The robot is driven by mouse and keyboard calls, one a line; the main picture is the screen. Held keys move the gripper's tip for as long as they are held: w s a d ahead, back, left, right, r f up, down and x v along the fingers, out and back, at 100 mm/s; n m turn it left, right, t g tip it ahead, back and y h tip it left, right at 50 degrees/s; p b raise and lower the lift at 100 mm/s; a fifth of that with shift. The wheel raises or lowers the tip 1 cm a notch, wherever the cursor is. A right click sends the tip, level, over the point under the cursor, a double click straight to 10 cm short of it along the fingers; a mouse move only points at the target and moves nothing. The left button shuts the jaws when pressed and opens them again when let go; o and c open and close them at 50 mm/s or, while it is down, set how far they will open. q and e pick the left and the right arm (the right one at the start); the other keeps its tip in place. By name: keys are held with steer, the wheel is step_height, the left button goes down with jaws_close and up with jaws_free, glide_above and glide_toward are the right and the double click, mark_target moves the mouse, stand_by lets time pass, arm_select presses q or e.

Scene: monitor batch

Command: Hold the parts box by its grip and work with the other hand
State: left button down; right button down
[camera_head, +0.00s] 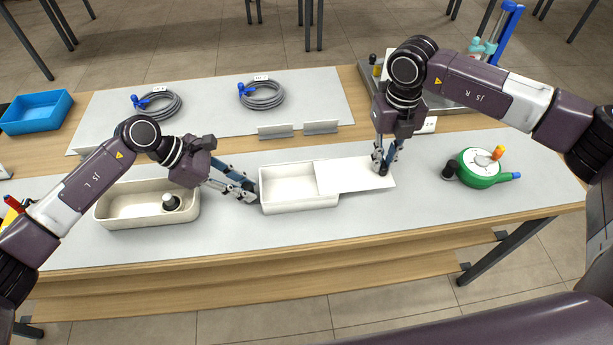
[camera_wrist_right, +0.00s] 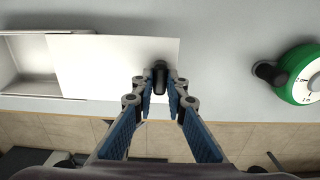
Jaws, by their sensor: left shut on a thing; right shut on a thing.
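The parts box (camera_head: 300,204) is an off-white open box in the middle of the bench, and its visible inside looks empty. Its flat white lid (camera_head: 345,178) covers the right part and juts out past the box's right end; it also shows in the right wrist view (camera_wrist_right: 105,65). My left gripper (camera_head: 250,194) is shut at the box's left end, on its grip, which the fingers mostly hide. My right gripper (camera_head: 383,168) is shut on a black knob (camera_wrist_right: 159,76) at the lid's right end.
A beige tray (camera_head: 115,212) with a black-and-white item (camera_head: 171,202) stands left of the parts box. A green round device (camera_head: 478,170) stands to the right. Two grey cable coils (camera_head: 262,95) and two small metal plates (camera_head: 320,127) lie behind. A blue bin (camera_head: 35,112) is far left.

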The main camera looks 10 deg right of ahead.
steer(key=shift+d, duration=0.55)
stand_by(0.4)
steer(key=c, duration=1.8)
jaws_free()
steer(key=shift+c, duration=0.2)
steer(key=shift+a, duration=0.1)
step_height(320, 180, up, 12)
